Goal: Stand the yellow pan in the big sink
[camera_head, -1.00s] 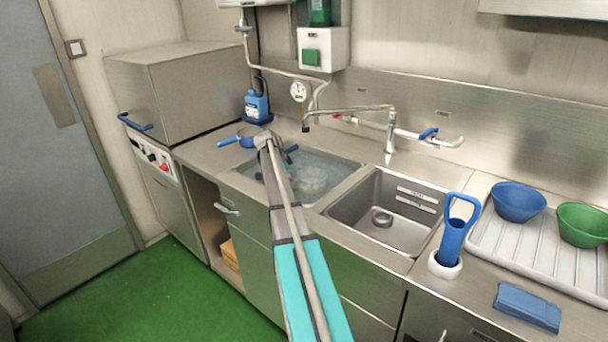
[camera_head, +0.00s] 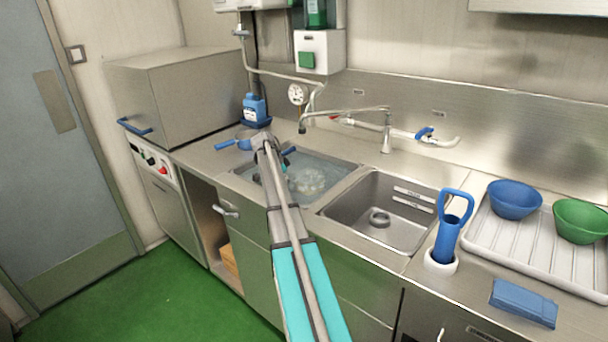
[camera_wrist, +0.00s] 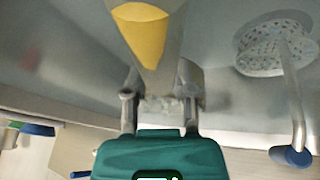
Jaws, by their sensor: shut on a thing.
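In the wrist view, a pale metal vessel with a yellow inside (camera_wrist: 143,32), which I take to be the yellow pan, reaches up from between the jaws of my gripper (camera_wrist: 160,92). The jaws are shut on it; their contact is blurred. In the head view my gripper (camera_head: 264,142) is over the back left corner of the left sink (camera_head: 328,174), which holds water. My wrist mostly hides the pan there. The right sink (camera_head: 350,207) holds no water and shows a round drain.
A blue-handled vessel (camera_head: 228,144) is left of my gripper. A perforated skimmer (camera_wrist: 268,45) shows in the wrist view. The tap (camera_head: 387,135) spans behind the sinks.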

